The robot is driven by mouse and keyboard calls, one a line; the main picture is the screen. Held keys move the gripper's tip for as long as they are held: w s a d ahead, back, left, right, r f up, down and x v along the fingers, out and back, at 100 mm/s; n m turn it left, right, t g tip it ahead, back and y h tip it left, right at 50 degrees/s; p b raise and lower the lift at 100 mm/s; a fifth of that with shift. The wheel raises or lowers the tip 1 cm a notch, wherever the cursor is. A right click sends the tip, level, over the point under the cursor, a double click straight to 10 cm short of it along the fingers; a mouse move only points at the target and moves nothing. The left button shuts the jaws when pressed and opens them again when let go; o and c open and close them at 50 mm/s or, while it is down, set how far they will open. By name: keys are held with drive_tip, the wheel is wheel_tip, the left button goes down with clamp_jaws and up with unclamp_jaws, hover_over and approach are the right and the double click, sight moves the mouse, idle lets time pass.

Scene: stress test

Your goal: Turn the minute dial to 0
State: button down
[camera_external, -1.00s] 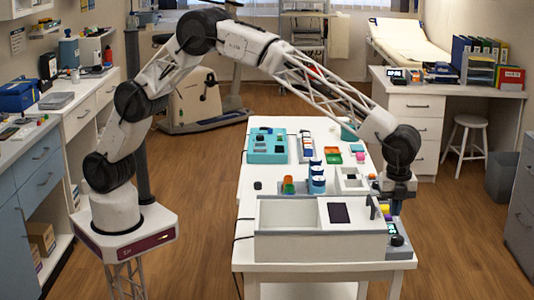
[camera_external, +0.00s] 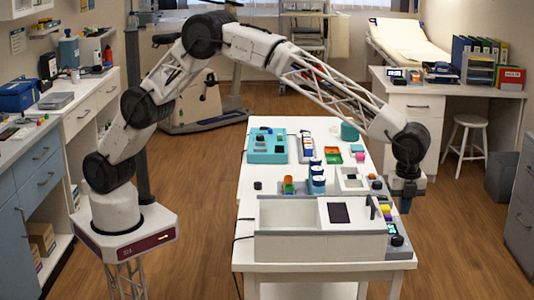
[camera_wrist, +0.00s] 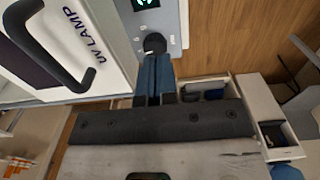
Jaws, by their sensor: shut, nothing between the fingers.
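The black round dial (camera_wrist: 154,43) sits on a grey control panel (camera_wrist: 170,15) in the wrist view. It also shows in the external view (camera_external: 397,240) at the box's right front corner. A small lit display (camera_wrist: 145,3) is just beyond it, partly cut off; its digits are not readable. My gripper (camera_wrist: 153,62) is shut and empty, its blue fingers together and pointing at the dial. Their tips look close to the dial's near edge; I cannot tell if they touch. In the external view my gripper (camera_external: 405,207) hangs right of the panel, fingers down.
The white box marked UV LAMP (camera_wrist: 88,37) has a black bar handle (camera_wrist: 55,50) left of my fingers. Yellow button (camera_external: 384,209) and coloured parts line the panel behind the dial. Several blue-white cylinders (camera_external: 317,180) stand farther back.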

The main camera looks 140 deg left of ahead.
sight(389, 239)
drive_tip(key=shift+f, duration=0.15)
drive_tip(key=shift+f, duration=3.3)
drive_tip(key=shift+s+d+f, duration=0.1)
drive_tip(key=shift+s+f, duration=0.05)
drive_tip(key=shift+f, duration=0.45)
drive_tip(key=shift+d+f, duration=0.1)
drive_tip(key=shift+s+d+f, duration=0.1)
drive_tip(key=shift+s+d, duration=0.65)
drive_tip(key=shift+s, duration=0.2)
drive_tip(key=shift+s+a, duration=0.25)
drive_tip(key=shift+s, duration=0.1)
drive_tip(key=shift+a, duration=0.1)
drive_tip(key=shift+a+r, duration=0.1)
drive_tip(key=shift+r, duration=0.75)
drive_tip(key=shift+w+r, duration=0.15)
drive_tip(key=shift+r, duration=1.3)
drive_tip(key=shift+w+r, duration=0.1)
drive_tip(key=shift+r, duration=1.3)
